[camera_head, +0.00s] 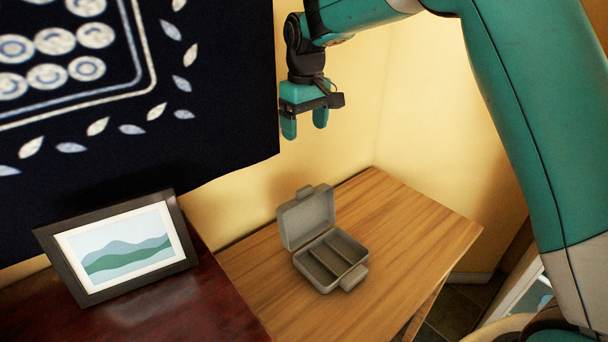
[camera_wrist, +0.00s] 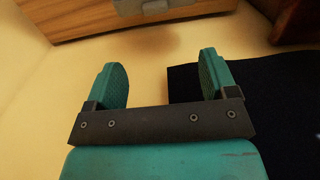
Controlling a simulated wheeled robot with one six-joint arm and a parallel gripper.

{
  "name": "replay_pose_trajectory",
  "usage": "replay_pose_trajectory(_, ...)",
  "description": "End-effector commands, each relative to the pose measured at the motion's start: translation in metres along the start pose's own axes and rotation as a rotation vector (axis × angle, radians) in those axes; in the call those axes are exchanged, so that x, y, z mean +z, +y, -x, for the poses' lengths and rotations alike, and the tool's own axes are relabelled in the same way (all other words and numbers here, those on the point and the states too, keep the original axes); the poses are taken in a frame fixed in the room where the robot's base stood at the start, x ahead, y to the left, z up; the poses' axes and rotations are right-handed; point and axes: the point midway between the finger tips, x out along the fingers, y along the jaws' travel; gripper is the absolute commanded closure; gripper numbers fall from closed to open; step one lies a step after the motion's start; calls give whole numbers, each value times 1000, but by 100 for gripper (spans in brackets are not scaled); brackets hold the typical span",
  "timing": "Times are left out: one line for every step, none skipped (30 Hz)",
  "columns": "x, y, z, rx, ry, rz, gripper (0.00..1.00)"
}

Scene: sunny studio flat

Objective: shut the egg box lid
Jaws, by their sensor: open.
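The egg box (camera_head: 330,262) is a grey box with compartments, standing on the light wooden table. Its lid (camera_head: 307,218) is open and stands upright on the box's far left side. A latch tab sticks out at the box's front right. My gripper (camera_head: 305,125) is open and empty, high above and behind the box, near the wall. In the wrist view my gripper (camera_wrist: 163,82) shows its two teal fingers spread apart with nothing between them. A small grey part of the egg box (camera_wrist: 145,8) shows at the top edge there.
The light wooden table (camera_head: 410,230) has free room right of the box. A framed picture (camera_head: 120,248) stands on a dark red wooden surface (camera_head: 200,310) at the left. A dark patterned cloth (camera_head: 220,90) hangs on the wall at the upper left.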

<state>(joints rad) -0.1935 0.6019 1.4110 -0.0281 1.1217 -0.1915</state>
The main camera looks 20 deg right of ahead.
Motion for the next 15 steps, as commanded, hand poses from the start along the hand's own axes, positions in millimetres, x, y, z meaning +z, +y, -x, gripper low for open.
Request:
replay_pose_trajectory(-7, 5, 0, 5, -5, -9, 21)
replay_pose_trajectory(-9, 7, -2, 7, -9, -13, 21)
replay_pose_trajectory(-12, 9, -4, 9, -10, -16, 21)
replay_pose_trajectory(-13, 10, -6, 9, -12, -18, 21)
replay_pose_trajectory(-13, 11, -8, 10, -13, -19, 21)
replay_pose_trajectory(-14, 11, -12, 10, -13, -20, 21)
replay_pose_trajectory(-14, 11, -16, 10, -13, -20, 21)
replay_pose_trajectory(-13, 11, -20, 10, -14, -20, 21)
replay_pose_trajectory(-13, 11, -27, 10, -15, -19, 21)
replay_pose_trajectory(-12, 11, -33, 10, -16, -19, 21)
replay_pose_trajectory(-12, 11, -39, 10, -15, -19, 21)
replay_pose_trajectory(-12, 11, -47, 10, -16, -19, 21)
replay_pose_trajectory(-12, 11, -54, 9, -17, -19, 21)
replay_pose_trajectory(-12, 11, -61, 9, -16, -19, 21)
replay_pose_trajectory(-12, 11, -70, 9, -16, -19, 21)
